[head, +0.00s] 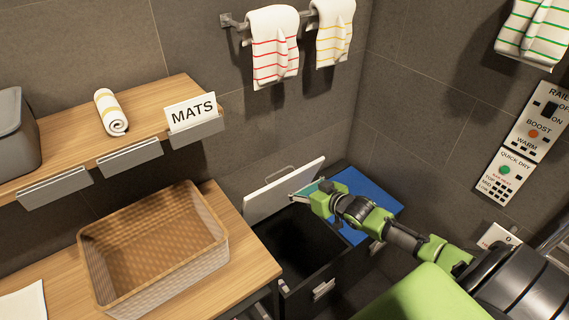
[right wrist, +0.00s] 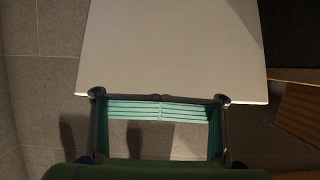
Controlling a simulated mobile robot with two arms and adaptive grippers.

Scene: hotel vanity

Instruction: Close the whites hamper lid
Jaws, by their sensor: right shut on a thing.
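The whites hamper's white lid (head: 277,192) stands raised and tilted at the back of an open dark bin (head: 300,247), with a handle at its top edge. The bin's inside is dark and looks empty. My right gripper (head: 304,193) is at the right part of the lid. In the right wrist view, the white lid (right wrist: 170,50) fills the upper middle, and the teal pads of my right gripper (right wrist: 160,108) come together at its near edge. The gripper is shut on the lid, though the exact contact is hard to see. My left gripper is not in view.
A blue lid (head: 372,203) lies flat beside the open bin, under my right arm. A wicker basket (head: 155,250) stands on the wooden counter at left. Above it is a shelf with a rolled towel (head: 111,112) and a MATS sign (head: 192,112). Towels (head: 272,48) hang behind.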

